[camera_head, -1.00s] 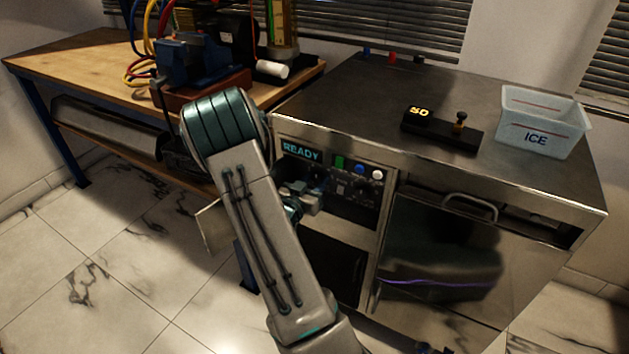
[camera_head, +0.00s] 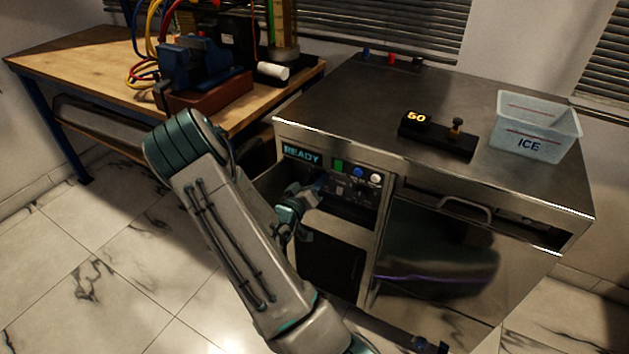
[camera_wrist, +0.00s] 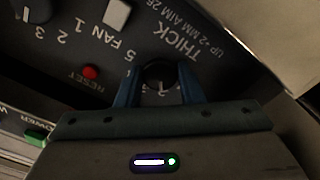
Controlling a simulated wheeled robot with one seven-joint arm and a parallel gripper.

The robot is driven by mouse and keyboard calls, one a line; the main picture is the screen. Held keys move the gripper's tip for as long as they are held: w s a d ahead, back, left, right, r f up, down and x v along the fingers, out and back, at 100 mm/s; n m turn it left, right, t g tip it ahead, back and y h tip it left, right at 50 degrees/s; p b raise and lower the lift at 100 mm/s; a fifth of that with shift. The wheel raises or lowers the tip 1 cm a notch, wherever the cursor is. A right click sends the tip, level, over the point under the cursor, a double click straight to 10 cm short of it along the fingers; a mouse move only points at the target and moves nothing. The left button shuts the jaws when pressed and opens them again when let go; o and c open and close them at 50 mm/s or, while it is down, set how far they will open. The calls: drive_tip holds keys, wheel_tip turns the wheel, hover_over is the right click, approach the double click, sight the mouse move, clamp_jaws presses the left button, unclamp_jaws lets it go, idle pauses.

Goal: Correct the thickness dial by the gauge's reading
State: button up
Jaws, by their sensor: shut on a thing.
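The thickness dial (camera_wrist: 158,72) is a round black knob under the upside-down label THICK, UP +2 MM, in the wrist view. My gripper (camera_wrist: 160,88) has its two blue fingers on either side of it, shut on it. The fingers and shadow hide part of the dial's scale, so its setting is unclear. In the head view my gripper (camera_head: 316,188) is at the left part of the control panel (camera_head: 350,190), and the dial is hidden there.
A red RESET button (camera_wrist: 90,72), the FAN switch (camera_wrist: 116,14) and a green button (camera_wrist: 37,136) are near my fingers. The READY display (camera_head: 302,155) is lit. An ICE bin (camera_head: 537,128) stands on the counter (camera_head: 365,105). A workbench with a vise (camera_head: 200,65) is at left.

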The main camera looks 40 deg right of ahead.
idle(0.4)
drive_tip(key=o, duration=1)
drive_tip(key=p+v, duration=0.1)
drive_tip(key=v, duration=1.3)
drive_tip(key=shift+f, duration=0.1)
